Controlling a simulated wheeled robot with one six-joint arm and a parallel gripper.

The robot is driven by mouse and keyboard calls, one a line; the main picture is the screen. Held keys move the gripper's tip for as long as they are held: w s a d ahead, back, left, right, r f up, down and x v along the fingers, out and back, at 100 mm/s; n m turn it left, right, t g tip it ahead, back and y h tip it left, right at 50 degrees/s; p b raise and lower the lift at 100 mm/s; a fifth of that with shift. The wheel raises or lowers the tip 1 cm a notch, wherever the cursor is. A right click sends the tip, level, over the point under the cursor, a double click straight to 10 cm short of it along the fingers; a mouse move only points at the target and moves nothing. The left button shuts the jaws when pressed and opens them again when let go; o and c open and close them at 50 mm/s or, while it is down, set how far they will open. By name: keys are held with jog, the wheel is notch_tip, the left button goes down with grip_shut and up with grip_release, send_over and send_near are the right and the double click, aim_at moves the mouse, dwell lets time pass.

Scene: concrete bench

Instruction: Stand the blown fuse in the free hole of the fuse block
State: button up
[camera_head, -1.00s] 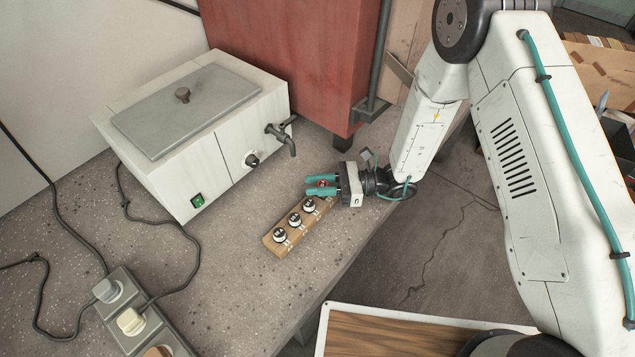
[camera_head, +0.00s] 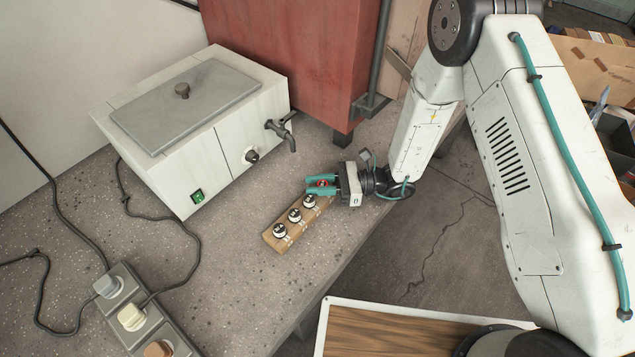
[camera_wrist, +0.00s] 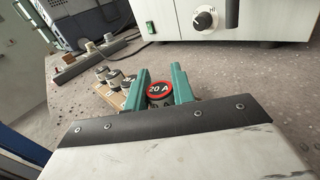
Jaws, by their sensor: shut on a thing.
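The blown fuse (camera_head: 322,183) has a red-rimmed black top; in the wrist view the fuse (camera_wrist: 159,90) reads "20 A". My gripper (camera_head: 320,185) is shut on it, with a teal finger on each side, and holds it upright at the far right end of the fuse block. The wooden fuse block (camera_head: 271,240) lies on the bench and carries several black-and-white fuses in a row, such as this one (camera_head: 295,215). The free hole is not visible; my gripper covers that end of the block. I cannot tell how far the fuse's lower end is from the block.
A white water bath (camera_head: 205,165) with a tap (camera_head: 282,130) stands behind the block. A power strip (camera_head: 125,300) with plugs and cables lies at the front left. The red cabinet (camera_head: 290,60) stands at the back. The bench edge runs close on the right.

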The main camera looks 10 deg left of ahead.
jog(key=o, duration=1)
jog(key=shift+v, duration=3.9)
